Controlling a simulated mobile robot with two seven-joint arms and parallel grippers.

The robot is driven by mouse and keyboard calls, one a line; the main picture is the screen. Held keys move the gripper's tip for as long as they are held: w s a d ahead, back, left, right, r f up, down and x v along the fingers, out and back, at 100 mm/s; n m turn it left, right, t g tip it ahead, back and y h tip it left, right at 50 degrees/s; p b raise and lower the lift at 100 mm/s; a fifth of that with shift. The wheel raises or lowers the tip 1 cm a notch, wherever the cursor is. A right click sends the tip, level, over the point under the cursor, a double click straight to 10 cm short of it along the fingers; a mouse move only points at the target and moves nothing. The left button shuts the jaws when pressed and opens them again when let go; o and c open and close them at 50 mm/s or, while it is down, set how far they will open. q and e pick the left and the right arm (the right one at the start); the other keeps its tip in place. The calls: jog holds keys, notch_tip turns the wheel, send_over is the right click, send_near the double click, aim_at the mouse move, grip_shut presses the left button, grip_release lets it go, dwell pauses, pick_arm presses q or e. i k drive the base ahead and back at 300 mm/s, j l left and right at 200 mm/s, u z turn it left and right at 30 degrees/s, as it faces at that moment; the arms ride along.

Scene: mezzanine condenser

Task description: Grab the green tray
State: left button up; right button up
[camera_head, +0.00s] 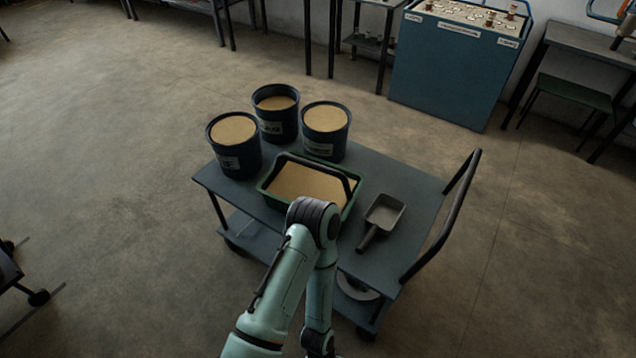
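The green tray (265,188) sits on the top deck of a dark cart and is filled with tan, sand-like material. A dark handle (318,166) spans over it. One of my arms rises from the bottom edge. Its elbow covers the tray's near edge, and its forearm bends back down toward the bottom edge. No gripper fingers show, so I see nothing touching the tray. The other arm is not in view.
Three dark buckets of tan material (234,158) (276,124) (326,147) stand close behind the tray. A scoop (385,214) lies to its right on the cart (405,184). The cart's push handle (445,215) rises at the right. Open floor surrounds the cart.

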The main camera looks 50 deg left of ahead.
aim_at(293, 174)
jog(key=l+u, duration=0.1)
jog(key=u, duration=0.4)
jog(key=l+u, duration=0.15)
jog(key=u, duration=0.35)
jog(key=i+l+u, duration=0.1)
jog(key=u, duration=0.35)
jog(key=l+u, duration=0.15)
jog(key=u, duration=0.35)
